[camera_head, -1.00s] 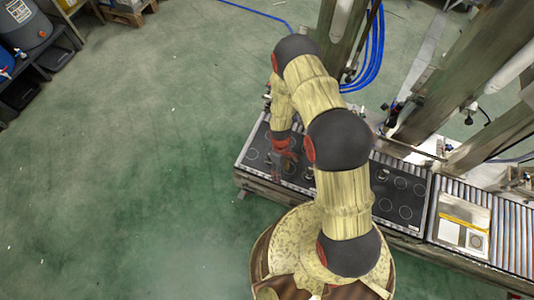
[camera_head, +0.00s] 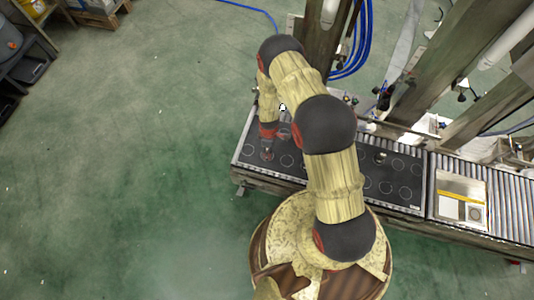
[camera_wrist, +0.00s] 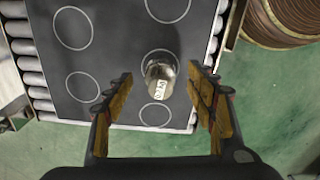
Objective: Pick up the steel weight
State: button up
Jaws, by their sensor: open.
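The steel weight (camera_wrist: 159,78) shows in the wrist view as a shiny metal piece with a small white label, standing on a dark board (camera_wrist: 110,60) marked with pale circles. It stands at one circle, between and a little beyond the tips of my gripper (camera_wrist: 166,85). My gripper is open, with one finger to each side of the weight and no contact that I can see. In the head view my gripper (camera_head: 267,152) is over the left end of the board (camera_head: 398,205), and the weight under it cannot be made out.
Another small shiny object (camera_head: 381,156) stands on the board's right part. A tray with a yellow strip (camera_head: 461,197) lies on the roller conveyor (camera_head: 508,215) at right. Posts and blue hoses (camera_head: 358,45) rise behind the conveyor.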

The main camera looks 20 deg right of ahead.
jog(key=f, duration=0.1)
jog(key=f+b, duration=0.1)
jog(key=f, duration=0.1)
jog(key=f+b, duration=0.1)
jog(key=f, duration=0.1)
jog(key=shift+w+a, duration=0.15)
jog(key=shift+a, duration=0.15)
jog(key=shift+c, duration=0.3)
grip_shut()
jog(key=shift+r, duration=0.1)
dwell(0.4)
